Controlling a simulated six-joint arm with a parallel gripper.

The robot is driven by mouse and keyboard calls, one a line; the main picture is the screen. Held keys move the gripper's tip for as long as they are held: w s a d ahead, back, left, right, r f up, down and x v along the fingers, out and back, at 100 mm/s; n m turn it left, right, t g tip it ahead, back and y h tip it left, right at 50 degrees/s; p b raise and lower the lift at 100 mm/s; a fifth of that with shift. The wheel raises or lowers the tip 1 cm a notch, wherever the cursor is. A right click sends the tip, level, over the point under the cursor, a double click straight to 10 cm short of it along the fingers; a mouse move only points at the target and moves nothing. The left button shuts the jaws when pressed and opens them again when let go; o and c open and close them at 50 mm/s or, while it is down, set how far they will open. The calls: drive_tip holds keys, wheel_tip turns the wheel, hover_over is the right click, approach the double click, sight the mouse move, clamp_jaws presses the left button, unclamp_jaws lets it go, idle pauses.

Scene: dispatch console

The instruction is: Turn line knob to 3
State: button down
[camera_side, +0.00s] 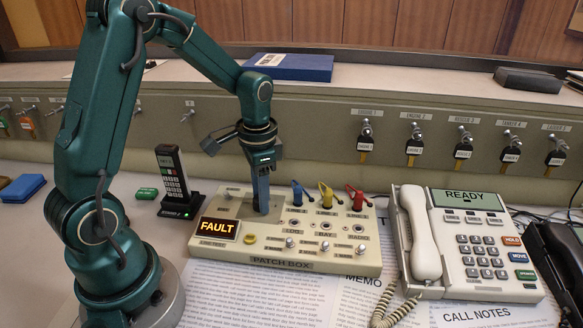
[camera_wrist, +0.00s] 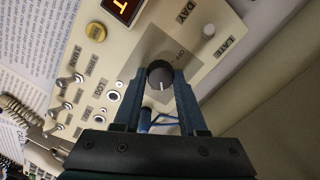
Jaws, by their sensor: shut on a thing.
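The cream patch box (camera_side: 318,262) lies on the desk in the side view, its display (camera_side: 219,228) lit with "FAULT". My gripper (camera_side: 263,207) reaches straight down to the back left part of the box. In the wrist view my gripper (camera_wrist: 160,80) has a finger on either side of a dark round knob (camera_wrist: 159,72) and is shut on it. A pale pointer mark shows on the knob. A plate around it bears "OFF"; other position marks are hidden or too small to read. In the side view the fingers hide the knob.
Blue, yellow (camera_side: 326,195) and red (camera_side: 356,197) plugs stand right of my gripper. Toggle switches (camera_side: 290,243) and a yellow button (camera_side: 249,238) sit in front. A handset (camera_side: 174,180) stands left, a desk phone (camera_side: 470,240) right.

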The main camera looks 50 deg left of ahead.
drive_tip(key=m, duration=0.5)
drive_tip(key=shift+m, duration=0.3)
idle(0.4)
drive_tip(key=shift+c, duration=2.3)
unclamp_jaws()
drive_tip(key=shift+s+d+r, duration=0.1)
drive_tip(key=shift+r, duration=2.5)
drive_tip(key=shift+d, duration=0.1)
